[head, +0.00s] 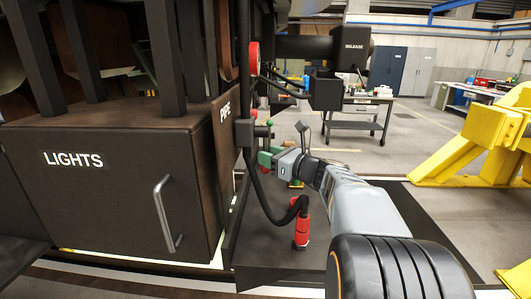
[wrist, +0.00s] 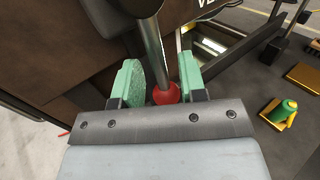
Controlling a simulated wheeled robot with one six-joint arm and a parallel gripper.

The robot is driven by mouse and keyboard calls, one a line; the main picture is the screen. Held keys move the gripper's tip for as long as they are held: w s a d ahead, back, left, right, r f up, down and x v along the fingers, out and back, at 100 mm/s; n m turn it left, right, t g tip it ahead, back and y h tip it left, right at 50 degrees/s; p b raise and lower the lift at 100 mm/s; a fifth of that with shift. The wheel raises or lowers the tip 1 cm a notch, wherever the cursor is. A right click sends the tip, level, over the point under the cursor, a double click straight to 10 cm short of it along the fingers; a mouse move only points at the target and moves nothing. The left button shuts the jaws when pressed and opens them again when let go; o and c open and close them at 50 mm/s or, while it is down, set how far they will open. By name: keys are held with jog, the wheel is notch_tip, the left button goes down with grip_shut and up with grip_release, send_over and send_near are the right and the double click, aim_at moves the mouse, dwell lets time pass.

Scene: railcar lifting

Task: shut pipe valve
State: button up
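My gripper (head: 268,158) reaches in from the right, beside the dark pipe next to the box side marked PIPE (head: 224,111). In the wrist view my gripper (wrist: 161,72) has its two green fingers apart. A red ball knob (wrist: 166,94) at the end of a grey rod (wrist: 152,45) lies between the fingers. The left finger stands clear of the knob; the right finger is very close, and I cannot tell whether it touches. In the head view the knob is mostly hidden by my gripper. A green knob (head: 269,122) sits just above my gripper.
A dark hose hangs down to a red coupling (head: 302,229) below my arm. A dark box marked RELEASE (head: 355,46) juts out above. The LIGHTS box (head: 110,185) with a metal handle is at left. A yellow stand (head: 480,140) is at right, with open floor before it.

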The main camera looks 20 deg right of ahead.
jog(key=shift+x, duration=0.8)
jog(key=shift+c, duration=0.4)
grip_shut()
